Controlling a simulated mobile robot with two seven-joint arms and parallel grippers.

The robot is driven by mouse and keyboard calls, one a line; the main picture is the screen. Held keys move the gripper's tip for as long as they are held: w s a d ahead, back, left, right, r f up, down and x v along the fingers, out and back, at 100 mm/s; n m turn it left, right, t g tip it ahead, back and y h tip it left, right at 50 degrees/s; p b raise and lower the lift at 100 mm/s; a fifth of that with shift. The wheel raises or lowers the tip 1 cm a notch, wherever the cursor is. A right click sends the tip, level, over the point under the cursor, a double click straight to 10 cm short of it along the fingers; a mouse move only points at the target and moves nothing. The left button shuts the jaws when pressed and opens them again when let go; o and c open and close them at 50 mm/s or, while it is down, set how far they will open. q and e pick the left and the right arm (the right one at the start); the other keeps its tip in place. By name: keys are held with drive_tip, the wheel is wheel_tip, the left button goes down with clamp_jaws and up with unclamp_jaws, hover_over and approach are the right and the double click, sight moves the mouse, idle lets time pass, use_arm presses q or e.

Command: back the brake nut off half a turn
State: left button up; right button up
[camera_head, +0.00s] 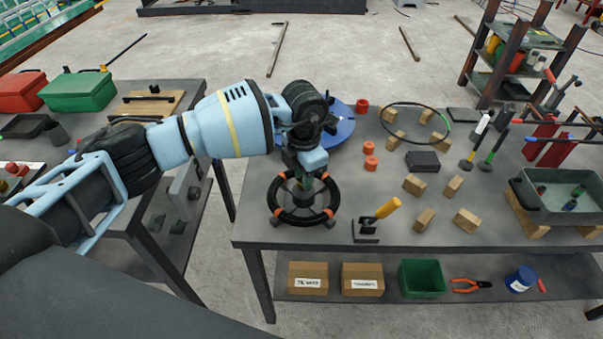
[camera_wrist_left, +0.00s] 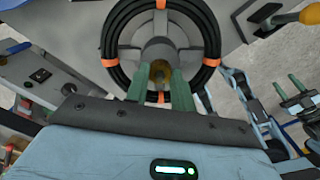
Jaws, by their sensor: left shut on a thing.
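A reel with a black coil bound by orange bands (camera_head: 279,207) stands at the left front of the bench. It fills the top of the left wrist view (camera_wrist_left: 118,38). The brass-coloured brake nut (camera_wrist_left: 158,71) sits at its grey hub. My left gripper (camera_wrist_left: 160,88) has its green fingers on either side of the nut and is shut on it. In the head view my left gripper (camera_head: 305,172) reaches down over the reel and hides the nut. My right gripper (camera_wrist_left: 289,87) shows at the right of the left wrist view, its green fingers apart and empty.
A yellow-handled tool (camera_head: 387,208) lies just right of the reel. A blue disc (camera_head: 341,123) lies behind my left wrist. Wooden blocks (camera_head: 466,220), a wire hoop (camera_head: 440,110) and a grey tray (camera_head: 540,210) occupy the bench to the right.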

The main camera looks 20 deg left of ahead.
use_arm(q)
drive_tip(key=n, duration=0.1)
drive_tip(key=n+p, duration=0.1)
drive_tip(key=shift+r+n, duration=0.25)
drive_tip(key=shift+n, duration=0.05)
drive_tip(key=shift+f+n+p, duration=0.1)
drive_tip(key=shift+n+p, duration=0.2)
drive_tip(key=shift+n, duration=0.2)
use_arm(e)
drive_tip(key=w+r, duration=0.2)
drive_tip(key=r, duration=0.1)
drive_tip(key=shift+w+d+t, duration=0.15)
drive_tip(key=shift+w+t, duration=0.1)
drive_tip(key=shift+t, duration=0.15)
use_arm(q)
drive_tip(key=shift+f, duration=0.1)
drive_tip(key=o, duration=1)
wheel_tip(320, 180, up, 8)
drive_tip(key=shift+f, duration=0.1)
use_arm(e)
drive_tip(key=shift+r, duration=0.1)
